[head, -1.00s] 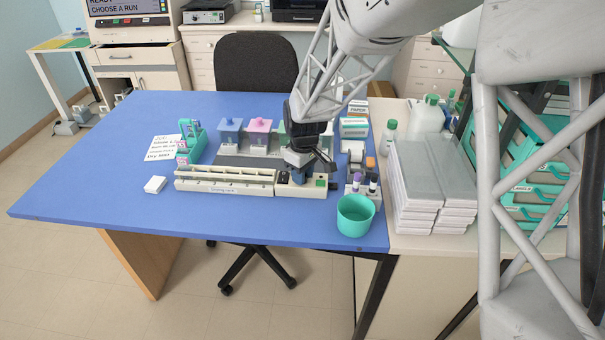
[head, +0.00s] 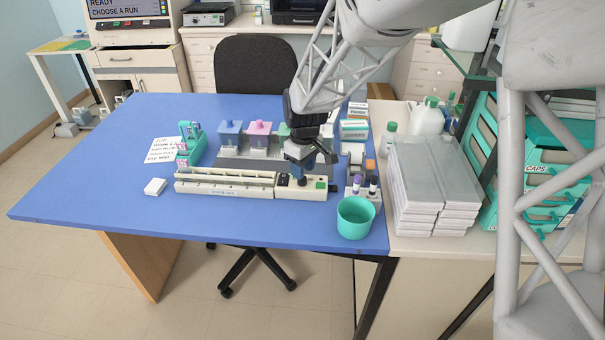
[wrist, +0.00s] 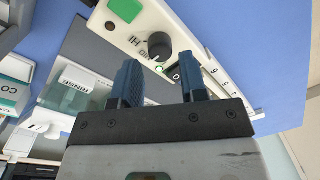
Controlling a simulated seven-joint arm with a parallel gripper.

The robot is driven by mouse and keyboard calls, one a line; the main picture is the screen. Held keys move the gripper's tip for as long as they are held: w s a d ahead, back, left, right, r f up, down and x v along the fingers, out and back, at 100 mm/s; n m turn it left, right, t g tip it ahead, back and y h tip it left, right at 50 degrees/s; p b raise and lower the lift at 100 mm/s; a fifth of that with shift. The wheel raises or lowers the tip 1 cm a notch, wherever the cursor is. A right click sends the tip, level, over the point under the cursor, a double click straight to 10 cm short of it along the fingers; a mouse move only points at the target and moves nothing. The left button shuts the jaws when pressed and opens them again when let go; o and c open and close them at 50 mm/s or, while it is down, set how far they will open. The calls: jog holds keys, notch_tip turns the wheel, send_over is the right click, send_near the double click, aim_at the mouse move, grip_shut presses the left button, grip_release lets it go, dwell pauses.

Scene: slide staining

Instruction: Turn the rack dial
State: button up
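The dial (wrist: 159,46) is a dark round knob with a pale pointer mark on a white control panel (wrist: 125,28), with "HI" printed beside it. In the wrist view it lies just beyond my gripper (wrist: 158,66), roughly between the two blue fingertips. The fingers are apart with nothing seen between them; I cannot tell whether either touches the knob. In the head view my gripper (head: 301,178) points down over the control box (head: 312,194) at the right end of the long white rack (head: 222,190). There the gripper hides the dial.
A green button (head: 321,184) sits right of the gripper on the box. Staining jars with blue (head: 230,127) and pink (head: 259,128) lids stand behind. A teal cup (head: 356,217) and dark-capped bottles (head: 372,186) stand to the right.

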aim_at(305, 178)
jog(key=shift+w+d+r, duration=0.1)
jog(key=shift+r, duration=2.25)
jog(key=shift+s+d+r, duration=0.2)
jog(key=shift+d+r, duration=0.05)
jog(key=s+d+r+m+t, duration=0.1)
jog(key=s+d+r+m, duration=0.4)
jog(key=s+d, duration=0.55)
jog(key=s+d+r+m+t, duration=0.1)
jog(key=s+d+r+m, duration=0.2)
jog(key=s+d+r, duration=0.5)
jog(key=s+d+f+m, duration=0.1)
jog(key=s+d, duration=0.1)
jog(key=s, duration=0.5)
jog(key=s+d+f+m+t, duration=0.1)
jog(key=s+d+m, duration=0.1)
jog(key=s, duration=0.4)
jog(key=shift+s+d+f, duration=0.2)
jog(key=shift+s+d, duration=0.15)
jog(key=shift+d, duration=0.35)
